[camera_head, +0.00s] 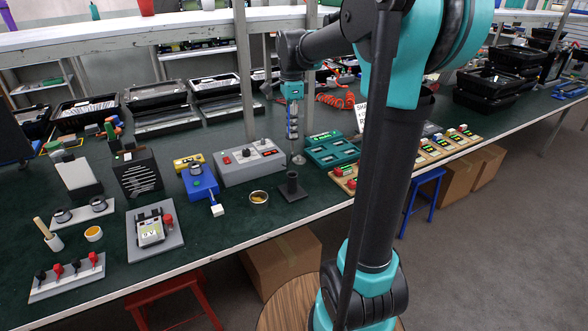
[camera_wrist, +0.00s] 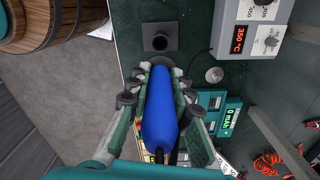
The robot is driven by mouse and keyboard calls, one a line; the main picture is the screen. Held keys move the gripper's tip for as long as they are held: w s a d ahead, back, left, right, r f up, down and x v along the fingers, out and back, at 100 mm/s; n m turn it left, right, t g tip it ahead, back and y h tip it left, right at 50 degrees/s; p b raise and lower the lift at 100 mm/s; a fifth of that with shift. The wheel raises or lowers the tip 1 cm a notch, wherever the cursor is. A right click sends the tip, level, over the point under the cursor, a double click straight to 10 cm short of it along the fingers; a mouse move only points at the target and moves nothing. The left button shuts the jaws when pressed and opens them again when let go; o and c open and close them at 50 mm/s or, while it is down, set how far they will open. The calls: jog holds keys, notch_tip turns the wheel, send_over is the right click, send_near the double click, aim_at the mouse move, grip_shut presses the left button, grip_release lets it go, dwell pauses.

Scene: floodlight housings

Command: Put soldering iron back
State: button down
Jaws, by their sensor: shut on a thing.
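My gripper (camera_head: 292,128) is shut on the soldering iron and points down above the bench. In the wrist view the iron's blue handle (camera_wrist: 160,120) lies between the two fingers, with a dark cord at its near end; its far end and tip are hard to make out. The iron holder (camera_head: 292,187) is a dark upright tube on a square base, in front of and below my gripper in the head view. In the wrist view the holder (camera_wrist: 160,40) is beyond the fingertips, apart from the iron, and its round opening shows.
A grey soldering station (camera_head: 250,162) stands left of the holder; its red display (camera_wrist: 239,40) reads 350°C. A small brass-coloured cup (camera_head: 259,198) is beside the holder. A teal meter tray (camera_head: 331,150) is to the right. A small round metal piece (camera_wrist: 214,75) stands near the holder.

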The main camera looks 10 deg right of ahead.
notch_tip(320, 180, down, 14)
dwell(0.5)
jog(key=shift+f, duration=0.25)
jog(key=c, duration=1.3)
grip_release()
jog(key=shift+c, duration=0.2)
jog(key=shift+r, duration=0.1)
notch_tip(320, 180, up, 13)
jog(key=shift+f, duration=0.2)
